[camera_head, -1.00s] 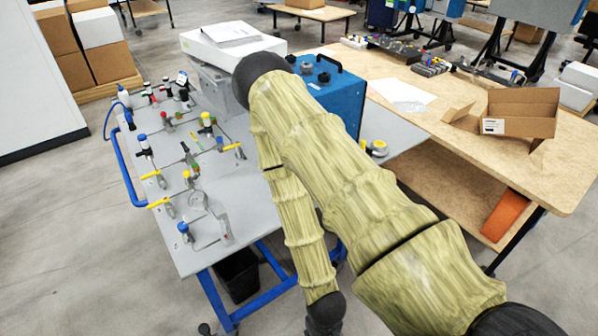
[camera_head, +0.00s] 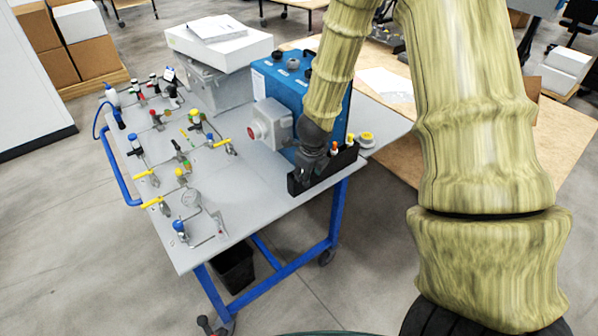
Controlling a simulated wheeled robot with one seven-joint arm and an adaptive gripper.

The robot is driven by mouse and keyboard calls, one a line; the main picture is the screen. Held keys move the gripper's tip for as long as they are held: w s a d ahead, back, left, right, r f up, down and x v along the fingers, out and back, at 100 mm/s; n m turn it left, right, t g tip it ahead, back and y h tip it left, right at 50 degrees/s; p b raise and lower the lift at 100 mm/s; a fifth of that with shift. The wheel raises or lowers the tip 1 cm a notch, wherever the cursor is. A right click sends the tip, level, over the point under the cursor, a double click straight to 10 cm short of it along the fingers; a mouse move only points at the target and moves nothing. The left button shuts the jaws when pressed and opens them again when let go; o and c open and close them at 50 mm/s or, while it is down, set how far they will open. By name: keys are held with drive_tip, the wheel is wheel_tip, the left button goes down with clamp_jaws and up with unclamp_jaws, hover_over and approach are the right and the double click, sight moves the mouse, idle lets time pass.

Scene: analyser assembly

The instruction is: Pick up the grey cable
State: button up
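My gripper (camera_head: 306,176) is a dark shape at the end of my arm. It is at the black tray (camera_head: 345,163) on the right front edge of the grey cart top (camera_head: 255,190). Its fingers blend with the tray, so I cannot tell whether they are open or shut, or whether they touch anything. I cannot make out a grey cable; part of the tray is hidden behind my gripper.
A blue analyser box (camera_head: 285,95) and a grey box with a red button (camera_head: 268,125) stand close behind my gripper. Valves and fittings (camera_head: 180,150) cover the cart's left side. A wooden table (camera_head: 395,150) stands at right, partly behind my arm.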

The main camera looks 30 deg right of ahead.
drive_tip(key=w+d+r+m+t, duration=0.1)
drive_tip(key=w+d+r+m, duration=0.1)
drive_tip(key=w+r+m, duration=0.4)
drive_tip(key=shift+n+y, duration=0.4)
drive_tip(key=shift+w+a+f+p, duration=0.15)
drive_tip(key=shift+f+p, duration=0.15)
drive_tip(key=shift+f, duration=0.95)
drive_tip(key=shift+w+d+f+p, duration=0.1)
drive_tip(key=shift+w+f+p, duration=0.2)
drive_tip(key=shift+f, duration=0.9)
drive_tip(key=shift+w+a+f+p, duration=0.1)
drive_tip(key=shift+f+p, duration=0.25)
drive_tip(key=shift+f, duration=0.9)
drive_tip(key=shift+x, duration=1.05)
drive_tip(key=c, duration=0.9)
